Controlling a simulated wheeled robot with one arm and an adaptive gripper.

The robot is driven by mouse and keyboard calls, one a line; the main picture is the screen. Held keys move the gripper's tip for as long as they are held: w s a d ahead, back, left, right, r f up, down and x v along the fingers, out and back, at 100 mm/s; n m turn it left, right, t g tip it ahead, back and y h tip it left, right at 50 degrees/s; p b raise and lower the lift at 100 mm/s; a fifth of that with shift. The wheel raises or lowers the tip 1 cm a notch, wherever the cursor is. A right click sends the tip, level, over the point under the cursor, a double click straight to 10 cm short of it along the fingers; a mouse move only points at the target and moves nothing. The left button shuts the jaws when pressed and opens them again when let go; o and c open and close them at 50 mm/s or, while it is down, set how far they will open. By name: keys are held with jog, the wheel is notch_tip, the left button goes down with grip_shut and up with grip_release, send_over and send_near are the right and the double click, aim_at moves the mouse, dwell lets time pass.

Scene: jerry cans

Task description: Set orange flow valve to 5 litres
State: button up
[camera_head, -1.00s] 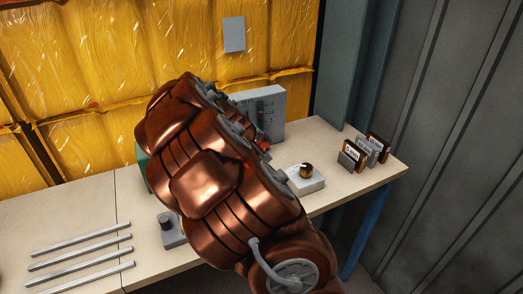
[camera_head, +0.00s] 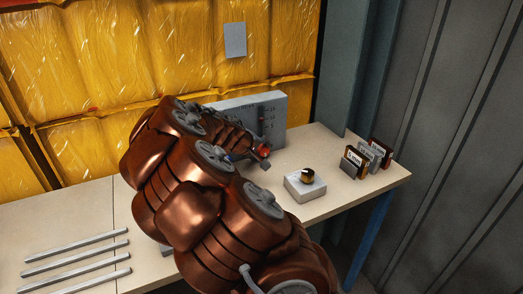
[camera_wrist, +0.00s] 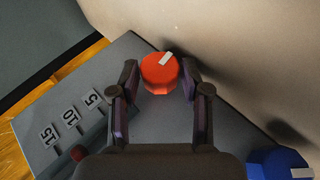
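The orange-red valve knob (camera_wrist: 160,74) is in the upper middle of the wrist view, with a white pointer mark on its top edge. My gripper (camera_wrist: 158,65) has one finger on each side of the knob; the fingers stand apart, and I cannot tell whether they touch it. The grey panel (camera_head: 267,108) stands upright on the bench in the head view, with the knob (camera_head: 263,151) at its lower part. The labels 5, 10 and 15 (camera_wrist: 70,117) lie at lower left in the wrist view, near a dark red indicator (camera_wrist: 77,153). My arm hides part of the panel.
A blue knob (camera_wrist: 280,164) is at lower right in the wrist view. A white box with a gold-black knob (camera_head: 306,186) and several small cards (camera_head: 367,157) stand on the bench (camera_head: 335,147). Metal rods (camera_head: 75,261) lie at front left.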

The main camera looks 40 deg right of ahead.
jog(key=shift+o, duration=1.2)
jog(key=shift+r+p, duration=0.15)
jog(key=shift+p, duration=0.4)
jog(key=shift+r+y+p, duration=0.15)
jog(key=shift+y+p, duration=0.45)
jog(key=shift+p, duration=0.15)
jog(key=y+p, duration=0.1)
jog(key=p, duration=0.1)
jog(key=y+p, duration=0.1)
jog(key=p, duration=0.1)
jog(key=m+t+y+p, duration=0.1)
jog(key=p, duration=0.1)
jog(key=shift+s+d, duration=0.1)
jog(key=shift+d, duration=0.15)
jog(key=shift+d+m+t+y+p, duration=0.1)
jog(key=shift+m+t+y+p, duration=0.25)
jog(key=shift+y+p, duration=1.35)
jog(key=shift+d+t+y+p, duration=0.15)
jog(key=shift+t+y+p, duration=0.25)
jog(key=shift+p, duration=0.45)
jog(key=shift+s+m+y+p, duration=0.1)
jog(key=shift+m+y+p, duration=0.15)
jog(key=shift+y+p, duration=0.25)
